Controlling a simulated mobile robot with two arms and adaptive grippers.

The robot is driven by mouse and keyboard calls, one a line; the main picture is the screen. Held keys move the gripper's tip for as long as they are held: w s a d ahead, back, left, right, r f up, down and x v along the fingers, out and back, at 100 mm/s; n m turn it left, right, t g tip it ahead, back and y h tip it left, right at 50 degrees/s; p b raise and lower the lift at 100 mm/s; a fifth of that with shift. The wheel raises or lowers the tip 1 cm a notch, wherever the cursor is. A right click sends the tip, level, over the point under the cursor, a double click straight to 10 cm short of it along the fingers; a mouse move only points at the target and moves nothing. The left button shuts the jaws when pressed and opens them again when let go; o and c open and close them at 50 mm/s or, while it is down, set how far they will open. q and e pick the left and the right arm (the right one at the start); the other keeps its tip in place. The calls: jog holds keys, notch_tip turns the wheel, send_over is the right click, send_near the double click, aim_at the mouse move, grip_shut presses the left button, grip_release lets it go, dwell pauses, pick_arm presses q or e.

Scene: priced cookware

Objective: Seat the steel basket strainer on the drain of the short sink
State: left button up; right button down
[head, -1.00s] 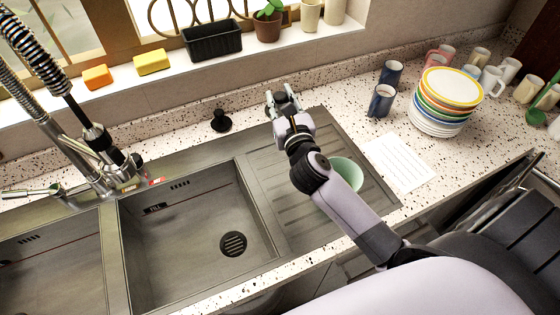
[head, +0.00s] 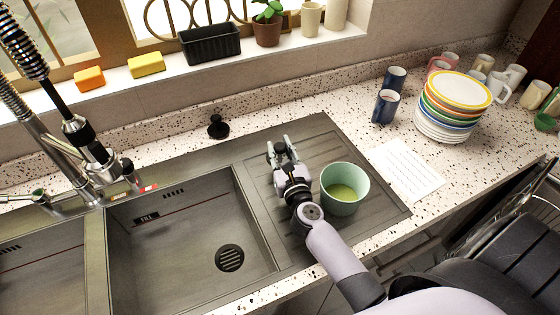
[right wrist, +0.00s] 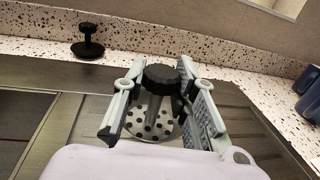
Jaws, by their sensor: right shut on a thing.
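My right gripper (head: 282,152) is over the ribbed drainboard, right of the sink basin. In the right wrist view it is shut on the steel basket strainer (right wrist: 150,124), a perforated steel disc with a stem and a black knob, upright between the fingers. The strainer is not clearly visible in the head view. A sink basin (head: 150,250) marked FILL has a round dark slotted drain (head: 230,257) in its floor. Part of another basin (head: 40,280) shows at the left edge. I cannot tell from these frames which basin is the short one. My left gripper is not in view.
A green pot (head: 345,190) stands on the drainboard (head: 385,215), close right of my right gripper. A black stopper (head: 218,127) stands on the counter behind. The faucet (head: 85,150) rises at the left. Plates (head: 450,105) and mugs are at the right.

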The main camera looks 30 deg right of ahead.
aim_at(280, 159)
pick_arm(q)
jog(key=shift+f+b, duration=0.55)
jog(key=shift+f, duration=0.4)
pick_arm(e)
jog(key=shift+f, duration=1.5)
jog(key=shift+f, duration=0.2)
jog(key=c, duration=1.3)
grip_release()
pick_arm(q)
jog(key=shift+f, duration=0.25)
